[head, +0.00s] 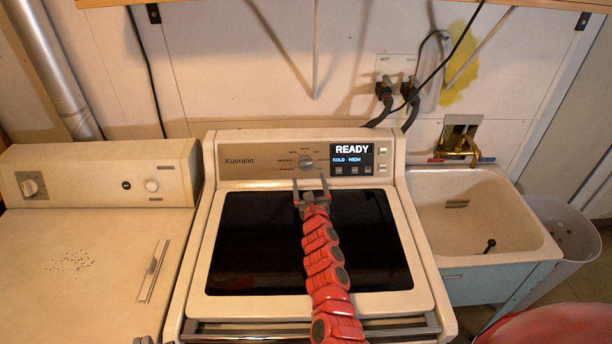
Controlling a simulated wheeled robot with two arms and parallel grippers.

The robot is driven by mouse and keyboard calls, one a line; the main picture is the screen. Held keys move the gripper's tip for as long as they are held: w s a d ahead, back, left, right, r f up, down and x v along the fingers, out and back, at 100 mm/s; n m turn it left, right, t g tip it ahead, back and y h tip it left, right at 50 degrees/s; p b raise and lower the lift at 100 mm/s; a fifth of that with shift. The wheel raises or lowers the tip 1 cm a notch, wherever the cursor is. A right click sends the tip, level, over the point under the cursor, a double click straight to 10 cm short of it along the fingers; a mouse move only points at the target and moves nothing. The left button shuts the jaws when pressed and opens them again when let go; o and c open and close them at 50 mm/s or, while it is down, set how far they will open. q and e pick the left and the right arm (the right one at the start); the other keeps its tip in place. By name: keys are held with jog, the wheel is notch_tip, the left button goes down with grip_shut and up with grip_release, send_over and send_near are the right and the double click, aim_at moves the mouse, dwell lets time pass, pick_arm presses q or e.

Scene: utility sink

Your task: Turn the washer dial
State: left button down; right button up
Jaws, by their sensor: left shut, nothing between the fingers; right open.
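The washer (207,240) stands in the middle, cream with a dark glass lid. Its dial (306,161) is a round grey knob on the back panel, left of the display (352,160), which reads "READY" and "COLD HIGH". My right gripper (311,184) is at the end of the red arm reaching over the lid. Its fingers are apart and empty, just below the dial in the picture; I cannot tell whether they touch the panel. Only the tip of my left gripper (145,340) shows at the bottom edge, shut and away from the dial.
A second cream machine (90,250) with its own knobs stands at the left. A utility sink (480,220) with a brass faucet is at the right, beside a pale bin (565,235). Hoses and a cable hang on the wall behind.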

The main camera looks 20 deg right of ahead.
aim_at(306, 163)
jog(key=w+b, duration=0.1)
jog(key=w, duration=0.1)
jog(key=w+b, duration=0.2)
jog(key=w+d+b, duration=0.1)
jog(key=w+b, duration=0.1)
jog(key=shift+f, duration=0.3)
jog(key=shift+w+b, duration=0.3)
jog(key=shift+w, duration=0.1)
jog(key=shift+w+d+r, duration=0.25)
jog(key=shift+w+r, duration=0.05)
jog(key=shift+w, duration=0.05)
